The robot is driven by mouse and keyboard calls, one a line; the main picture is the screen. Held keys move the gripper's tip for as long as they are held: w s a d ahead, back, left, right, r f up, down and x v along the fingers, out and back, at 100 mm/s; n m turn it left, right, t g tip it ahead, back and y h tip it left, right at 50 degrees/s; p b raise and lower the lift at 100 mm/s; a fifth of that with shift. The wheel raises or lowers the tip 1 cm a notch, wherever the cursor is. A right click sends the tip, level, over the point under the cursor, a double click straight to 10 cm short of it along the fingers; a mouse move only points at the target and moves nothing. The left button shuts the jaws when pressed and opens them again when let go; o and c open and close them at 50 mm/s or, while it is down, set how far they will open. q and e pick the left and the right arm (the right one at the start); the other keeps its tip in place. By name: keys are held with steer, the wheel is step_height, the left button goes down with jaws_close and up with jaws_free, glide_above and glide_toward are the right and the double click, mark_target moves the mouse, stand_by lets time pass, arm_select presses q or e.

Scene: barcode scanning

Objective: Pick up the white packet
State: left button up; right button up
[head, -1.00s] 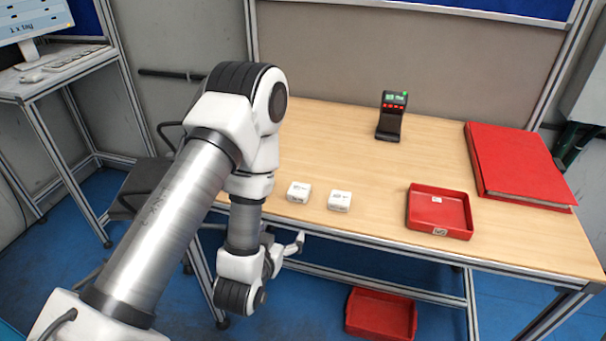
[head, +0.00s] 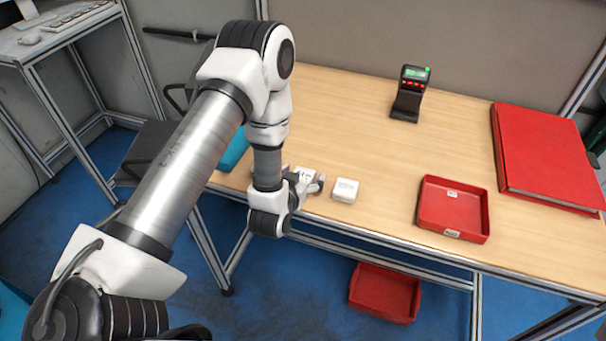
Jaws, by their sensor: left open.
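Two small white packets lie near the front edge of the wooden table. The left packet (head: 306,173) is partly hidden by my left gripper (head: 304,181). The right packet (head: 345,190) lies clear, just to the right of the gripper's fingers. My left gripper is open at the table's front edge, close beside the left packet. One finger shows plainly; the other is mostly hidden, so I cannot tell whether they touch the packet. My right gripper is out of view.
A red tray (head: 453,232) is on the table to the right, with a black scanner (head: 410,93) behind and a big red binder (head: 548,158) at far right. A blue object (head: 234,152) is partly hidden behind my left arm. A red bin (head: 385,293) sits below the table.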

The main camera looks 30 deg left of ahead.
arm_select(q)
steer(key=shift+s+d+r, duration=0.1)
steer(key=shift+s, duration=0.05)
steer(key=shift+s+r, duration=0.1)
steer(key=c, duration=1.5)
